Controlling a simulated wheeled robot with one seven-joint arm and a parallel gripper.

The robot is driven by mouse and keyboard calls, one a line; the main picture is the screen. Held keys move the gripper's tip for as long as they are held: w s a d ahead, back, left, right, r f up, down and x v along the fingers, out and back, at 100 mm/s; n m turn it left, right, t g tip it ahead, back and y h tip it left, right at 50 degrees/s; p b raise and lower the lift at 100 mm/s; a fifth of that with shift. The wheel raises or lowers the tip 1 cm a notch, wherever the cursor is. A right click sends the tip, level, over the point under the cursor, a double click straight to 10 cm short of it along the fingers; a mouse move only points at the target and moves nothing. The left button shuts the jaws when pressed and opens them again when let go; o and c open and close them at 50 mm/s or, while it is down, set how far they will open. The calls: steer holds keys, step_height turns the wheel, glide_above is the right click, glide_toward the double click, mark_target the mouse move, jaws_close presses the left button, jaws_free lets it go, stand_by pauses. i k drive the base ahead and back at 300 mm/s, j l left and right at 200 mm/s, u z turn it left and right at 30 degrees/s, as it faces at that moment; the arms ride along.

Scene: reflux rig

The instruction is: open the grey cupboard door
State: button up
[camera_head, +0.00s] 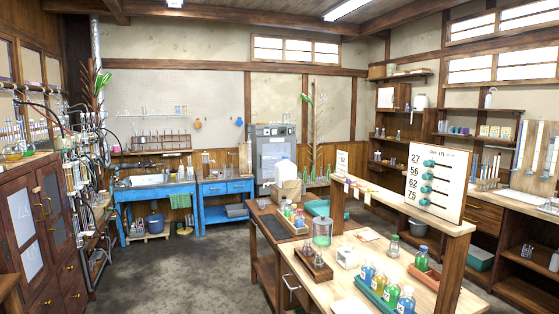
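A dark band with small controls runs above the door. A beige box with a white vessel on it (286,172) stands in front and hides the lower right part of the cupboard. The handle is too small to make out. My gripper is not in view.
Bare grey floor (195,262) lies open in the middle. A wooden bench (335,265) with bottles fills the right foreground. Blue tables (225,187) stand left of the cupboard. A brown cabinet (40,235) and tangled tubing line the left side.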

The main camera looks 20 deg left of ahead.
mark_target(260, 181)
steer(key=i+j+u, duration=0.75)
steer(key=j, duration=0.25)
steer(key=i+j+u, duration=0.6)
steer(key=u, duration=0.2)
steer(key=i+z, duration=0.1)
steer(key=i, duration=0.6)
steer(key=i+j, duration=0.1)
steer(key=i, duration=0.65)
steer(key=i+l, duration=0.1)
steer(key=i, duration=0.85)
steer(key=i+z, duration=0.15)
steer(key=i, duration=1.75)
steer(key=i+z, duration=0.15)
steer(key=i, duration=0.85)
steer(key=i+j, duration=0.15)
steer(key=i, duration=0.8)
steer(key=i+l+z, duration=0.1)
steer(key=i+z, duration=0.95)
steer(key=z, duration=0.15)
steer(key=i+l+u, duration=0.15)
steer(key=i, duration=0.4)
steer(key=i+l+u, duration=0.2)
steer(key=i+l, duration=0.2)
steer(key=i+l+u, duration=0.2)
steer(key=u, duration=0.15)
steer(key=i+l+u, duration=0.65)
steer(key=k+l, duration=0.05)
steer(key=l, duration=0.05)
